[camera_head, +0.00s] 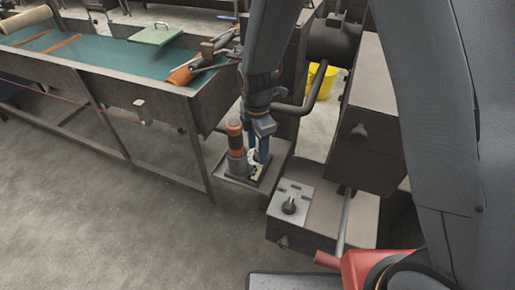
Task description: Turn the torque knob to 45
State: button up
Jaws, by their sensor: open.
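A dark round knob (289,207) sits on a light grey plate (302,191) on top of a grey machine box. Its markings are too small to read, so I cannot tell its setting or whether it is the torque knob. My gripper (259,163) reaches down behind and to the left of this plate, apart from the knob. It is open, with a blue finger showing. It is just above a small pale yellow panel (258,172) with dark parts, partly hidden by the gripper. I cannot tell whether it touches the panel.
An orange and grey upright cylinder (236,145) stands close to the left of my gripper. A long bench (110,60) with a green top runs along the back left. A grey machine housing (375,130) stands at the right. A yellow bucket (320,80) is behind.

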aim_at(257, 153)
jog(key=shift+r+b, duration=0.9)
jog(key=shift+r, duration=2.85)
